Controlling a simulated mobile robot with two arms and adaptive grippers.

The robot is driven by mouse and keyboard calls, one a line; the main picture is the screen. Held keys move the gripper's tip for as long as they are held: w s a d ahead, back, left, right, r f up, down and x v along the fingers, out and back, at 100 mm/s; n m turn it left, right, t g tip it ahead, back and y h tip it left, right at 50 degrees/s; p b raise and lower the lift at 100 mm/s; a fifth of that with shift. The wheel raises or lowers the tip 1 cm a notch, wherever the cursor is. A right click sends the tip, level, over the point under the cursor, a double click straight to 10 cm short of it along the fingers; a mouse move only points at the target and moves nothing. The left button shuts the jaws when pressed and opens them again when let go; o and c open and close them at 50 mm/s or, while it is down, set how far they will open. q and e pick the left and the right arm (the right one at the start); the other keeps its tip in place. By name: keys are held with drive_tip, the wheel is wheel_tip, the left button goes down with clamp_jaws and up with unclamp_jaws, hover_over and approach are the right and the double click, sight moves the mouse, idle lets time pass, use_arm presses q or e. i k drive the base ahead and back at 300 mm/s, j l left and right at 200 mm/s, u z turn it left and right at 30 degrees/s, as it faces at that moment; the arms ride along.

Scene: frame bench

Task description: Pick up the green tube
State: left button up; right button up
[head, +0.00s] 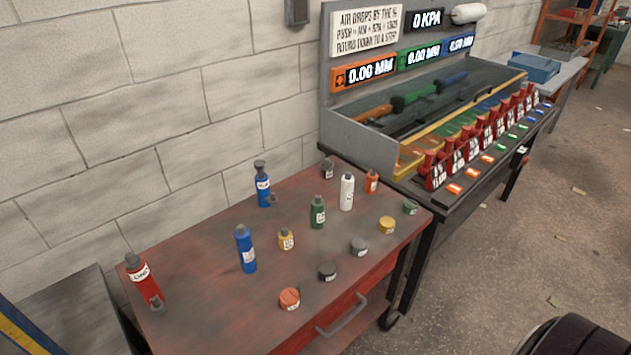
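In the head view, a long green tube-like part (412,100) lies in the grey tray on the bench at the back. It lies between an orange part (375,114) and a blue part (452,80), roughly in line with them. A green bottle or tube with a white label (318,212) stands upright on the red cart (205,285). I cannot tell which of these the task names. Neither of my grippers is in view.
The cart also bears blue bottles (246,250), a white bottle (347,192), a tilted red bottle (144,282) and several small pots. A row of red labelled holders (474,144) lines the bench front. Open floor (500,260) lies at right.

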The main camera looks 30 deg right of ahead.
sight(317, 204)
drive_tip(key=z, duration=1)
drive_tip(key=u, duration=2.6)
drive_tip(key=z, duration=2.6)
drive_tip(key=u, duration=0.7)
drive_tip(key=l+u, duration=0.4)
drive_tip(key=l, duration=0.2)
drive_tip(key=l+u, duration=0.35)
drive_tip(key=l, duration=0.25)
drive_tip(key=l+u, duration=0.4)
drive_tip(key=l, duration=0.15)
drive_tip(key=k, duration=0.05)
